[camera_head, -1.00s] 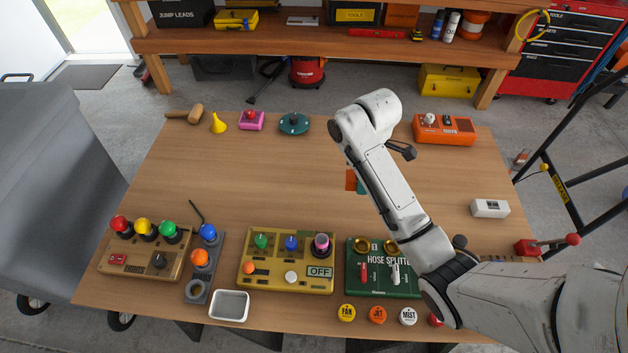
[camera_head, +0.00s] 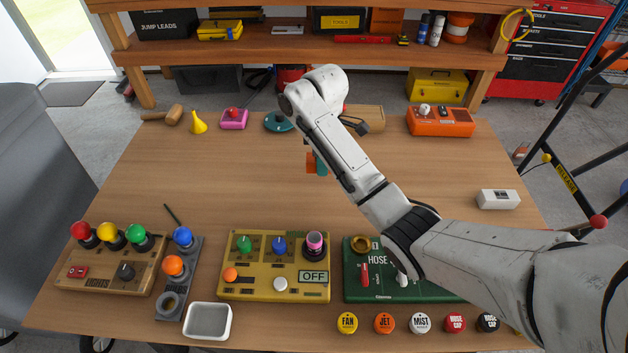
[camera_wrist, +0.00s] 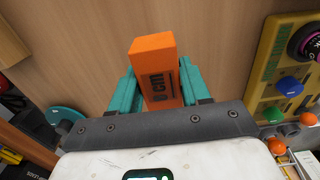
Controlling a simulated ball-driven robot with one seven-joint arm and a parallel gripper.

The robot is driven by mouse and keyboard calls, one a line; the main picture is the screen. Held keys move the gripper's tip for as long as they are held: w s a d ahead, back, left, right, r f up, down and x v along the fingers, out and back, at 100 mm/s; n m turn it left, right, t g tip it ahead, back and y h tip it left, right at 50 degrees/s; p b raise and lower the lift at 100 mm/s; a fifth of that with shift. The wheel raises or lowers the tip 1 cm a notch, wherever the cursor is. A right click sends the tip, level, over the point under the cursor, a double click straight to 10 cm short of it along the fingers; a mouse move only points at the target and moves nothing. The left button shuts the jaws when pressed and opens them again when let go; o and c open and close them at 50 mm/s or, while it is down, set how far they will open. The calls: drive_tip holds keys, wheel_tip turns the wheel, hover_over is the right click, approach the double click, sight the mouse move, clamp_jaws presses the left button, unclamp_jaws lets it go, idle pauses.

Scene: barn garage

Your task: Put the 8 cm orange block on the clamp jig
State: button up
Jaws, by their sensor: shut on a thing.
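The orange block (camera_wrist: 153,58), printed "8 cm", is held between the teal fingers of my gripper (camera_wrist: 160,88) in the wrist view. Its free end sticks out beyond the fingertips. In the head view the orange block (camera_head: 311,163) shows beside a teal finger of my gripper (camera_head: 319,163), over the middle back of the table, partly hidden by my arm. A tan wooden box-like piece (camera_head: 366,117) stands behind my arm at the back of the table. It also shows at the upper left of the wrist view (camera_wrist: 10,45). I cannot tell whether it is the clamp jig.
A teal disc (camera_head: 279,122), pink box (camera_head: 233,119), yellow funnel (camera_head: 198,123) and mallet (camera_head: 163,117) lie along the back. An orange box (camera_head: 440,122) is back right. Control panels, including a yellow one (camera_head: 300,291), line the front. The table's middle left is clear.

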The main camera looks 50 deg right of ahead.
sight(314, 180)
drive_tip(key=w+f, duration=0.1)
drive_tip(key=f, duration=0.1)
drive_tip(key=w+f, duration=0.2)
drive_tip(key=shift+w+d, duration=0.1)
drive_tip(key=shift+d, duration=0.1)
drive_tip(key=shift+f+p, duration=0.35)
drive_tip(key=shift+f, duration=1.1)
drive_tip(key=shift+f, duration=0.1)
drive_tip(key=o, duration=1.1)
drive_tip(key=shift+c, duration=0.2)
